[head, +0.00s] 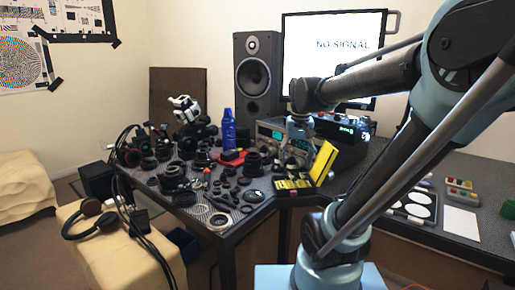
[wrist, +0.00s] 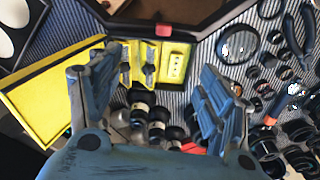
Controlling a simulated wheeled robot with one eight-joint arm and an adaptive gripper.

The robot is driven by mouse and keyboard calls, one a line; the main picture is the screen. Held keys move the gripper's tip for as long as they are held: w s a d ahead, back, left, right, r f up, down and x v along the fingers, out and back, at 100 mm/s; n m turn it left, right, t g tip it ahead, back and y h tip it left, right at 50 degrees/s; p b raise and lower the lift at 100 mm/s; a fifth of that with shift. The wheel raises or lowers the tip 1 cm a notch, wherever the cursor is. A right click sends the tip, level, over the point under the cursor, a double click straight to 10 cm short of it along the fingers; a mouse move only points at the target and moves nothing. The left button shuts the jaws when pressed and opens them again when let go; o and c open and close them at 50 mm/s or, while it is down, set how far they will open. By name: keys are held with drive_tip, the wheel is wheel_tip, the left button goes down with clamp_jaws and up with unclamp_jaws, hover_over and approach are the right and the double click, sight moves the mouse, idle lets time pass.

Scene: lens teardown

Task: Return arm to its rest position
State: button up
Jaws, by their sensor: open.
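My arm reaches from the right of the head view over the workbench, bent at the elbow. Its end, my gripper, hangs over the bench near the yellow case; its fingers are too small to make out there. In the wrist view my gripper (wrist: 162,65) is open, fingers wide apart, with nothing held between them. The yellow case (head: 323,163) stands open with its lid up. In the wrist view its yellow lid (wrist: 42,105) is at the left, and the case's insert with small tools lies beyond and between my fingers.
Many black lens parts (head: 172,174) cover the bench left of my gripper. A blue bottle (head: 229,128), a speaker (head: 258,78) and a monitor (head: 345,40) stand behind. Headphones (head: 92,215) lie on a box at the left. A right-hand bench holds a white sheet (head: 460,222).

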drive_tip(key=s+d+f+t, duration=0.1)
drive_tip(key=s+d+f, duration=0.4)
drive_tip(key=s+f, duration=0.8)
drive_tip(key=shift+d, duration=0.15)
drive_tip(key=shift+f, duration=0.1)
